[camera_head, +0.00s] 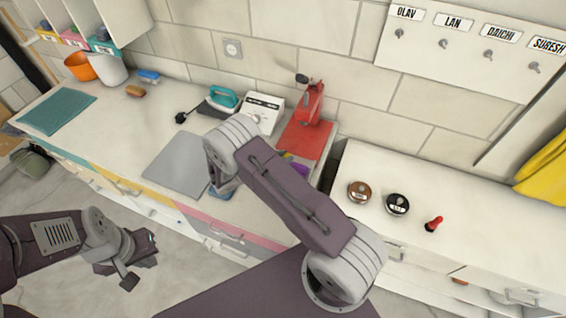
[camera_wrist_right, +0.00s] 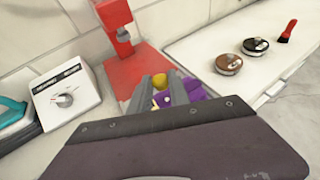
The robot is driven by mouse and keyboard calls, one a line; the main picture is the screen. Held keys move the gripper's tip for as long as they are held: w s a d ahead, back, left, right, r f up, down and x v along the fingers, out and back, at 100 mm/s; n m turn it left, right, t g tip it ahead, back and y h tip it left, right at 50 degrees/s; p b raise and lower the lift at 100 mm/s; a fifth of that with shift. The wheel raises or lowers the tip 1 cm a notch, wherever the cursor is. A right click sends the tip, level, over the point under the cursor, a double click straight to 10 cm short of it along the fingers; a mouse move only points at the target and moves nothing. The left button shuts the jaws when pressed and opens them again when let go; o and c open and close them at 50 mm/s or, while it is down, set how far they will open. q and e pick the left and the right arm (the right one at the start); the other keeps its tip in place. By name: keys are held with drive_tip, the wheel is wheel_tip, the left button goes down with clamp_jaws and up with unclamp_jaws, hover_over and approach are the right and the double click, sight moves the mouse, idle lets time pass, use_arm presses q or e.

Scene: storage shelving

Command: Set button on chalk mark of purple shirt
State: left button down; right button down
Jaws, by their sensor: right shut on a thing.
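The purple shirt (camera_wrist_right: 193,90) shows only in part in the right wrist view, behind and beside my fingers, on the counter by the red press. In the head view a purple sliver (camera_head: 298,169) of it shows beside my right arm. My right gripper (camera_wrist_right: 168,92) is shut on a small yellow round thing (camera_wrist_right: 160,82), seemingly the button, in front of the shirt. The chalk mark cannot be made out clearly; a small pale spot shows between the fingers. My left gripper (camera_head: 142,256) hangs low at the left, off the counter, with nothing visible in it.
The red press (camera_head: 309,105) stands on a red base behind the shirt. A white box with a dial (camera_wrist_right: 66,97) and a teal iron (camera_head: 222,98) are left of it.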

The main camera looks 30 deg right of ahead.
sight(290, 164)
drive_tip(key=shift+f, duration=0.4)
wheel_tip(290, 164, down, 3)
drive_tip(key=shift+s+r+p, duration=0.15)
drive_tip(key=shift+p, duration=0.35)
drive_tip(key=shift+f, duration=0.25)
use_arm(q)
drive_tip(key=shift+r, duration=0.5)
use_arm(e)
drive_tip(key=shift+f+b, duration=0.5)
drive_tip(key=shift+b, duration=0.1)
drive_tip(key=c, duration=1.2)
unclamp_jaws()
drive_tip(key=shift+s+r, duration=0.1)
drive_tip(key=shift+c, duration=0.2)
use_arm(q)
drive_tip(key=shift+s+a+f, duration=0.1)
drive_tip(key=shift+s+f, duration=0.1)
drive_tip(key=shift+f, duration=0.2)
use_arm(e)
drive_tip(key=shift+a, duration=0.1)
